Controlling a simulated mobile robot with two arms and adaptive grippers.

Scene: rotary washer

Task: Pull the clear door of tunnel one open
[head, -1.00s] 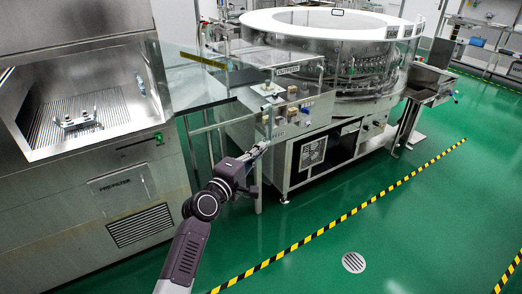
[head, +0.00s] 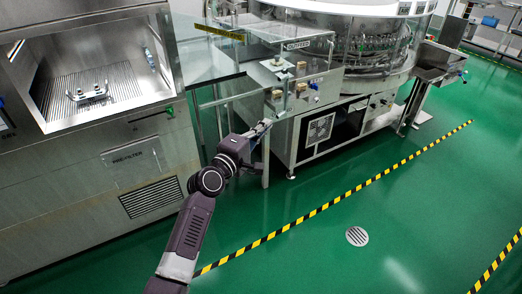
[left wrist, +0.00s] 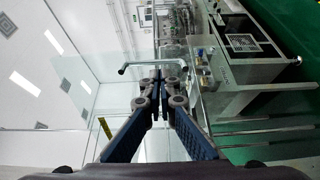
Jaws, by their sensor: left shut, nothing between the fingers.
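A clear panel (head: 212,62) stands between the steel cabinet and the round washer in the head view. I cannot tell for sure which pane is the door of tunnel one. In the left wrist view a large see-through pane (left wrist: 60,100) fills the left side, and a bent metal bar handle (left wrist: 140,66) lies just beyond my fingertips. My left gripper (head: 264,127) is shut and empty, in front of the washer's left end. It also shows in the left wrist view (left wrist: 160,80), its tips close to the bar; contact is unclear. My right gripper is in neither view.
The steel cabinet (head: 90,180) with an open lit bay stands at left. The round washer (head: 360,50) stands behind, with a control box of knobs (head: 290,90) near my left arm. Green floor (head: 320,240) with a striped tape line is clear at right.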

